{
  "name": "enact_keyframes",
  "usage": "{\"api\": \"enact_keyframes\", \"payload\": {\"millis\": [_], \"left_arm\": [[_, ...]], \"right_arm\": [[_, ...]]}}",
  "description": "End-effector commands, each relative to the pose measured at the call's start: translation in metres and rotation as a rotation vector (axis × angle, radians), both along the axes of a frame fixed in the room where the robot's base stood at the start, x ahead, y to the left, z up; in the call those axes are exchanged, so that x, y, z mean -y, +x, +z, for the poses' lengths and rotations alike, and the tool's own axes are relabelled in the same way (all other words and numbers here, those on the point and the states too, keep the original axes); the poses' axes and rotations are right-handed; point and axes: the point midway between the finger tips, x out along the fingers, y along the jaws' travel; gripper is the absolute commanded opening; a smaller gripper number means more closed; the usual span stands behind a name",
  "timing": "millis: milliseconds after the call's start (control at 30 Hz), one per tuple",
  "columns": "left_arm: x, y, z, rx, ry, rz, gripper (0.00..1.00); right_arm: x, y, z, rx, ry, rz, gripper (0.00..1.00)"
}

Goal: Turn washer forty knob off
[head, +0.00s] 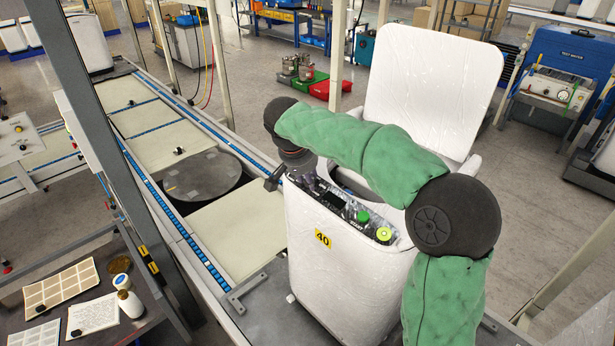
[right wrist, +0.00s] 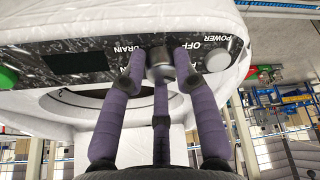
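The white washer (head: 340,275) has a yellow 40 label on its front, and its lid stands open. Its dark control panel runs along the top front edge. My right arm reaches across the washer, and my right gripper (head: 299,163) is over the panel's left end. In the right wrist view, a grey knob (right wrist: 159,66) below the OFF lettering sits between the fingertips of my right gripper (right wrist: 159,60). The side fingers flank it closely; whether they press on it is unclear. My left gripper is not in view.
A silver round button (right wrist: 217,60) by the POWER lettering is close beside the right finger. A green button (head: 363,217) and a yellow-green knob (head: 384,235) are farther along the panel. The raised lid (head: 430,85) stands behind my arm. A conveyor (head: 240,225) runs left of the washer.

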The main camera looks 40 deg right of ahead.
Motion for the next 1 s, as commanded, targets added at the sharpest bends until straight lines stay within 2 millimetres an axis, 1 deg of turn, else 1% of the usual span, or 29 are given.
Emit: {"api": "enact_keyframes", "payload": {"millis": [267,467,667,1000], "left_arm": [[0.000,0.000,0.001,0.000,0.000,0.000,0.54],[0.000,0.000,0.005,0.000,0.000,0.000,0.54],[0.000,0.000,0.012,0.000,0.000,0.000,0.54],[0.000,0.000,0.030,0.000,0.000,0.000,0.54]], "right_arm": [[0.000,0.000,0.000,-0.006,0.001,0.018,0.00],[0.000,0.000,0.001,-0.033,-0.001,0.094,0.00],[0.001,0.000,0.001,-0.081,-0.006,0.239,0.00],[0.002,0.000,0.003,-0.184,-0.014,0.542,0.00]]}}
